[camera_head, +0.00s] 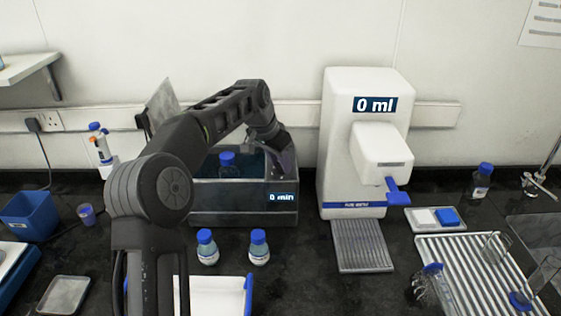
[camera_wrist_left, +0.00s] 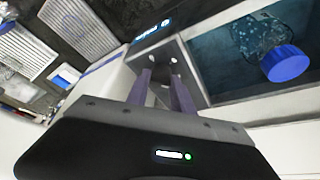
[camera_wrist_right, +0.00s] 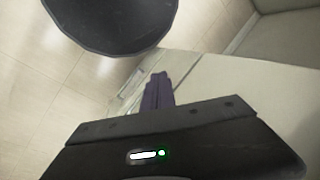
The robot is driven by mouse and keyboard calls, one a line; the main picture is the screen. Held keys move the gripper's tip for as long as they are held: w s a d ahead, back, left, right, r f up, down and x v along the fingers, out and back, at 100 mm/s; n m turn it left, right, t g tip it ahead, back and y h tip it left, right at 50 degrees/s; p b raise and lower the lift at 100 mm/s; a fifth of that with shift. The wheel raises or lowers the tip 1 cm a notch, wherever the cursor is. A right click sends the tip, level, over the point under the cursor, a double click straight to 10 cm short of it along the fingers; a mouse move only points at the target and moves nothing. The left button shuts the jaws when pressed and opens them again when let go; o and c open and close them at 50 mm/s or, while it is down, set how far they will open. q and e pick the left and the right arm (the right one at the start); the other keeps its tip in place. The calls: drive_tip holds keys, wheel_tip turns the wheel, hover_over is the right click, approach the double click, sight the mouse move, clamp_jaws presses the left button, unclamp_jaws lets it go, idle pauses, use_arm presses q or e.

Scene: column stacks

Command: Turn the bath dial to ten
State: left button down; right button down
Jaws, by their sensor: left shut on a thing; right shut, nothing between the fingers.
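The bath (camera_head: 215,205) is a grey, water-filled tank on the bench, with a display (camera_head: 281,197) reading "0 min". A blue-capped bottle (camera_head: 228,160) stands in its water; it also shows in the left wrist view (camera_wrist_left: 287,64). My left gripper (camera_wrist_left: 161,95) is at the bath's right end, its purple fingers shut on the dial. The dial itself is mostly hidden by the fingers, and its setting cannot be read. My right gripper (camera_wrist_right: 156,92) is shut and empty, low beside a pale cabinet, away from the bench.
A white dispenser (camera_head: 338,130) reading "0 ml" stands just right of the bath. Two blue-capped bottles (camera_head: 207,247) (camera_head: 259,247) stand in front of the bath, with a white tray (camera_head: 215,295) nearer. A drying rack (camera_head: 455,270) with glassware is at right.

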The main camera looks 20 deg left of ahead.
sight(272, 177)
use_arm(q)
drive_tip(key=shift+m, duration=0.6)
drive_tip(key=shift+a, duration=0.1)
drive_tip(key=c, duration=1.1)
unclamp_jaws()
drive_tip(key=shift+b+v, duration=0.6)
drive_tip(key=shift+v, duration=3.3)
drive_tip(key=shift+w+a, duration=0.1)
